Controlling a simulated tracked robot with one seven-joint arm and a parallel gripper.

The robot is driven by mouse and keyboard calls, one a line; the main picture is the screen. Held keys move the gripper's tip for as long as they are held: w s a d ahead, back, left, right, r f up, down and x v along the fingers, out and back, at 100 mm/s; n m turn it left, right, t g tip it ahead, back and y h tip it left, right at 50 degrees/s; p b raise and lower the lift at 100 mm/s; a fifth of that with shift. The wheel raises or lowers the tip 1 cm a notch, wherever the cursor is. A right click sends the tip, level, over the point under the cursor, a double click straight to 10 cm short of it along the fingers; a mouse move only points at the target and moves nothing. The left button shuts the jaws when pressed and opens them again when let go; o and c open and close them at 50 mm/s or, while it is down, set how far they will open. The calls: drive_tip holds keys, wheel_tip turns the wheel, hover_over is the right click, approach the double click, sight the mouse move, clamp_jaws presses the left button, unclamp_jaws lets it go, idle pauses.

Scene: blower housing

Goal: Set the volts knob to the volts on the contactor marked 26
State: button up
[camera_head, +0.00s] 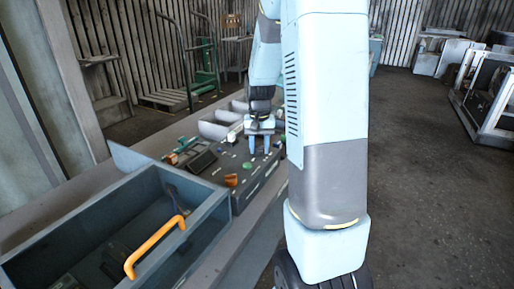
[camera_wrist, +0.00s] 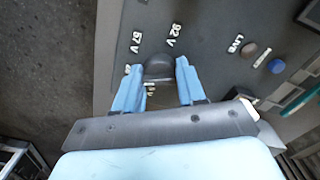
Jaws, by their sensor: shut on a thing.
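In the wrist view, the dark rounded volts knob (camera_wrist: 158,67) sits on a grey panel (camera_wrist: 215,35) between the two blue fingers of my gripper (camera_wrist: 157,78). My gripper is shut on the knob. The labels "57 V" and "92 V" show beside the knob; other marks near it are partly hidden by the fingers. In the head view, my gripper (camera_head: 264,143) points down onto the dark control box (camera_head: 255,185), and the knob is too small to tell there. I cannot make out a contactor marked 26 in either view.
An open grey-blue drawer (camera_head: 205,222) with an orange handle (camera_head: 152,246) stands at the front left, dark parts inside. A brown button (camera_wrist: 250,50) and a blue button (camera_wrist: 276,66) sit near the "LIVE" label. Open floor (camera_head: 415,190) lies to the right.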

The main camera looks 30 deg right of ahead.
drive_tip(key=shift+s+f, duration=0.15)
drive_tip(key=shift+s, duration=0.05)
drive_tip(key=o, duration=1.1)
drive_tip(key=shift+w, duration=0.1)
drive_tip(key=shift+c, duration=0.2)
wheel_tip(320, 180, up, 14)
